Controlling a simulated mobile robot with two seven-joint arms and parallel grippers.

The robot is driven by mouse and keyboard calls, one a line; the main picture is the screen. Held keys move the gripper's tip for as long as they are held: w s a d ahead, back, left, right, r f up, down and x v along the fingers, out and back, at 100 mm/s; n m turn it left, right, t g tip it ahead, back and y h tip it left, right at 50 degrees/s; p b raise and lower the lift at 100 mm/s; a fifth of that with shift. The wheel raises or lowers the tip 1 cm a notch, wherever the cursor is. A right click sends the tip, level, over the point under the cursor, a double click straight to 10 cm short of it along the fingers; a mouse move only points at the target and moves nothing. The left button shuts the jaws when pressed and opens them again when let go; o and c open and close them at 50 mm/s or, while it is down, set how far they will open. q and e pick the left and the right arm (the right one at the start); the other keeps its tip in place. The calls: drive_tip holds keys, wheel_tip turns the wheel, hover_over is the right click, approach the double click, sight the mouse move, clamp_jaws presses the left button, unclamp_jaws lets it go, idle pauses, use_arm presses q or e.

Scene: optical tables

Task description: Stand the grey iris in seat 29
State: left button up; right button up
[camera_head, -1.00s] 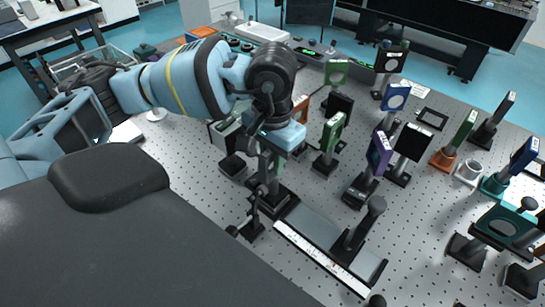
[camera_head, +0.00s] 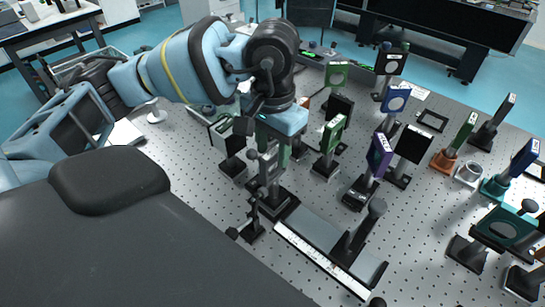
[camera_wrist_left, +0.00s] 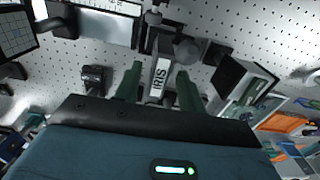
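The grey iris, with a white label reading IRIS, stands below my left gripper (camera_head: 283,155). In the left wrist view the iris (camera_wrist_left: 160,78) lies between the two dark green fingers, with a visible gap on both sides. The gripper looks open around it. In the head view the iris (camera_head: 268,168) is partly hidden by the gripper, and a black base (camera_head: 275,206) is below it, at the near end of a grey plate (camera_head: 318,233). I cannot read which seat is number 29. My right gripper is not in view.
A white labelled strip (camera_head: 320,258) runs along the plate's near side. A small black post (camera_head: 254,218) stands close to the left. A purple-framed optic (camera_head: 379,155), a green-framed optic (camera_head: 333,132) and several other mounts stand to the right on the perforated table (camera_head: 420,240).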

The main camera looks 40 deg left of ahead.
use_arm(q)
wheel_tip(320, 180, up, 8)
drive_tip(key=shift+r, duration=0.1)
drive_tip(key=shift+d, duration=0.1)
idle(0.4)
